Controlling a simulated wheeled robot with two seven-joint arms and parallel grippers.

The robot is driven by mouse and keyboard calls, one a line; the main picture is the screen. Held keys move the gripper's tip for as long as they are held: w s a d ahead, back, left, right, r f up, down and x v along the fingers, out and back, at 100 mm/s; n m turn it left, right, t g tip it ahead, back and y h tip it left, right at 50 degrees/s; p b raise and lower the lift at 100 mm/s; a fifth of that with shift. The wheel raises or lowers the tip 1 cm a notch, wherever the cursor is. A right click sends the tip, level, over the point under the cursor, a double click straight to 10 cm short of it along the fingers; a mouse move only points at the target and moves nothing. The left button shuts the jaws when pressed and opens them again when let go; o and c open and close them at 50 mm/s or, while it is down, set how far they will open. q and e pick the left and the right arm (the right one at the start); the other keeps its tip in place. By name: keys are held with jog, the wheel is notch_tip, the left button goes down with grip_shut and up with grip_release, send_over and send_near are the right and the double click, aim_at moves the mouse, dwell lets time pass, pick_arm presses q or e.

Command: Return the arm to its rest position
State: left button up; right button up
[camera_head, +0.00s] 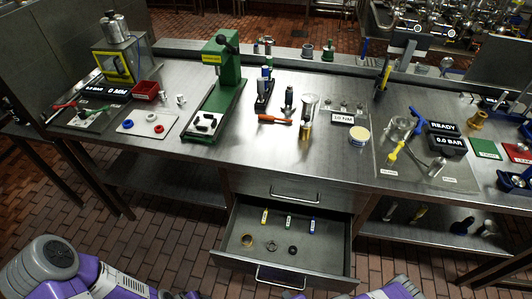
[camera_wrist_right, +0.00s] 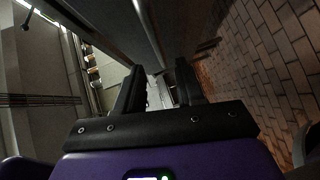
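My right gripper (camera_wrist_right: 159,72) shows in the right wrist view. Its two black fingers stand apart with nothing between them, so it is open and empty. In the head view only purple and grey parts of my arms show along the bottom edge. Neither gripper shows there, and my left gripper is in no view.
A steel workbench (camera_head: 330,152) carries a green press (camera_head: 222,80), a red bin (camera_head: 145,90) and several small fittings. Its drawer (camera_head: 233,264) is pulled out toward me, with several small parts inside. A lower shelf (camera_head: 150,179) runs underneath. Brick floor (camera_head: 150,240) lies clear in front.

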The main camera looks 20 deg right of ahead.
jog(key=s+a+r+n+g+y, duration=0.3)
jog(key=a+n+g+y, duration=0.3)
jog(key=n+g, duration=0.5)
jog(key=s+a+r+n+g+y, duration=0.25)
jog(key=a+n+g+y, duration=0.35)
jog(key=n, duration=0.9)
jog(key=w+d+f+n+g+h, duration=0.2)
jog(key=d+n+g+h, duration=0.4)
jog(key=n, duration=0.8)
jog(key=w+a+r+n+t+h, duration=0.2)
jog(key=w+r+n+t+h, duration=0.2)
jog(key=w+n+t, duration=0.3)
jog(key=w+n, duration=0.4)
jog(key=w, duration=0.1)
jog(key=shift+r, duration=0.15)
